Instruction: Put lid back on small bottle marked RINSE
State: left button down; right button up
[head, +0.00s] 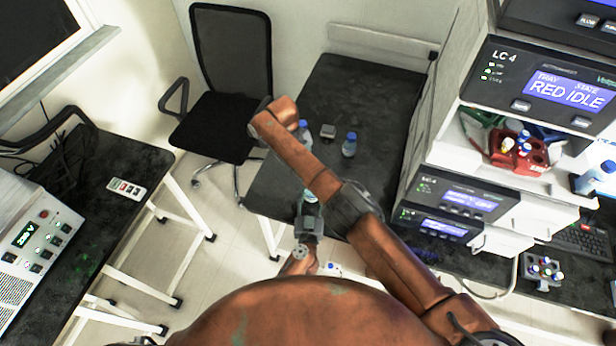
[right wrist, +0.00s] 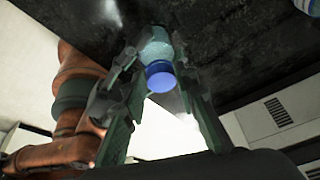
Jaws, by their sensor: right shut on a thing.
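A pale teal bottle (right wrist: 155,46) is near the table's front edge, and it also shows in the head view (head: 310,196). No RINSE marking is readable. A blue lid (right wrist: 160,78) lines up with the bottle's near end; I cannot tell whether it is seated. My right gripper (right wrist: 163,72) is shut with the lid between its fingers. Another grey gripper beside an orange arm, apparently my left gripper (right wrist: 131,66), is at the bottle's left side, its jaws partly hidden. In the head view, my right arm passes over this area and hides part of it.
Blue-capped bottles (head: 349,147) and a small grey item (head: 328,131) stand on the dark table (head: 375,85). A black chair (head: 225,85) is behind its left side. Instrument stacks (head: 455,200) rise at the right. A side table (head: 110,185) is at the left, with floor between.

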jog(key=shift+s+d+f, duration=0.15)
jog(key=shift+s+d, duration=0.05)
jog(key=o, duration=0.7)
jog(key=shift+a, duration=0.1)
jog(key=shift+c, duration=0.5)
